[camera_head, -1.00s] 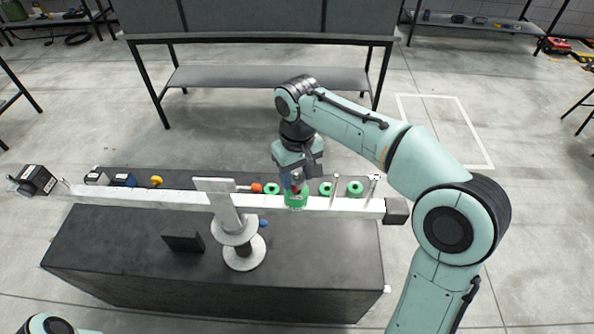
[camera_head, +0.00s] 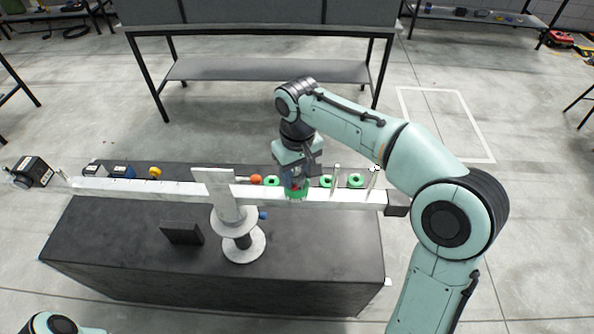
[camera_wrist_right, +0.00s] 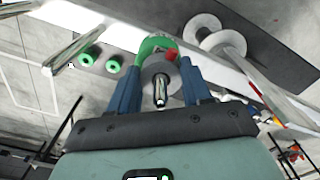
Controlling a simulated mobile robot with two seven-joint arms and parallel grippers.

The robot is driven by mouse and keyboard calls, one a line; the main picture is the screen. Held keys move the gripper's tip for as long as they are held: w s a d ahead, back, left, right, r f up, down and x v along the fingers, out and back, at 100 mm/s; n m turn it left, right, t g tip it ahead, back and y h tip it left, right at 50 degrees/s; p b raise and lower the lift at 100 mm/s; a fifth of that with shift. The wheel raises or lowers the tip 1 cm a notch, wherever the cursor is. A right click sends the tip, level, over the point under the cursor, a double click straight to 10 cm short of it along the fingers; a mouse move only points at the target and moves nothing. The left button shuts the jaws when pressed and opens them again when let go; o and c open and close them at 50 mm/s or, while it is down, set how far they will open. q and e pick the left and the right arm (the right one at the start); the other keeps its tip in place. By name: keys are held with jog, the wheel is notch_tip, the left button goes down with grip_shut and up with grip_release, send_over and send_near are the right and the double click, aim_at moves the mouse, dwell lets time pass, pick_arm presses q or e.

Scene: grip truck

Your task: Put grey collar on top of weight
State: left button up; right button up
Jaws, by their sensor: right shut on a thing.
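A green weight (camera_head: 297,194) sits on the white beam, right of its central post, and shows in the right wrist view (camera_wrist_right: 150,45). My right gripper (camera_head: 297,184) is right above it, pointing down. In the right wrist view its blue fingers (camera_wrist_right: 160,80) are shut on a grey collar (camera_wrist_right: 158,68). A metal pin (camera_wrist_right: 161,92) sticks up through the collar's middle. The collar is over the weight; I cannot tell whether they touch. The collar is not clear in the head view. Only a bit of my left arm shows at the bottom left; its gripper is out of view.
The white beam (camera_head: 140,189) spans the dark table (camera_head: 320,240), with upright pins near its right end (camera_head: 336,180). Behind it lie green rings (camera_head: 356,181), an orange piece (camera_head: 256,180) and a yellow one (camera_head: 155,172). A black plate (camera_head: 182,233) stands in front.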

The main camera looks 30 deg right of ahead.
jog(key=o, duration=1)
pick_arm(q)
jog(key=shift+t, duration=0.3)
jog(key=w+r+p, duration=0.3)
jog(key=w+r, duration=0.1)
jog(key=shift+r, duration=0.15)
pick_arm(e)
notch_tip(320, 180, up, 13)
jog(key=shift+r, duration=0.2)
pick_arm(q)
jog(key=shift+s, duration=0.1)
pick_arm(e)
jog(key=shift+f, duration=0.1)
